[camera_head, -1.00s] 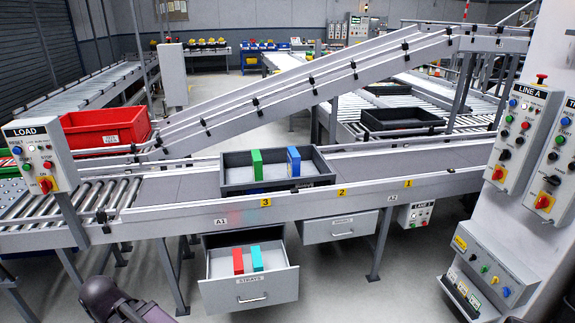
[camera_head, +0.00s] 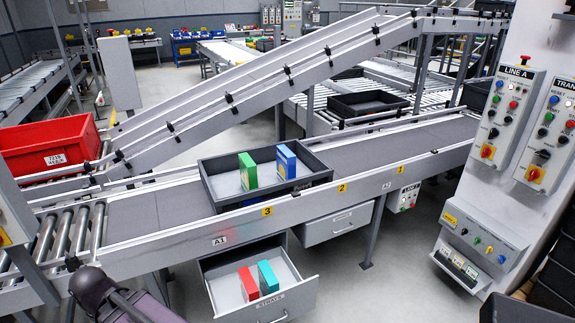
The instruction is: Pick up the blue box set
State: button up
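A blue box (camera_head: 286,161) stands upright in a dark grey tray (camera_head: 262,201) on the conveyor (camera_head: 345,153). A green box (camera_head: 247,171) stands to its left in the same tray, with a gap between them. Part of my arm shows at the bottom left, well short of the tray. My gripper's fingers are out of view.
An open drawer (camera_head: 261,313) below the conveyor holds a red box (camera_head: 248,285) and a teal box (camera_head: 268,277). A red bin (camera_head: 47,146) stands at the left. A sloped conveyor (camera_head: 235,92) runs behind the tray. A control column (camera_head: 515,130) stands at the right.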

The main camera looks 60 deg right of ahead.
aim_at(286, 160)
jog(key=z, duration=0.5)
jog(key=i, duration=0.55)
jog(key=z, duration=0.85)
jog(key=i, duration=0.7)
jog(key=z, duration=0.45)
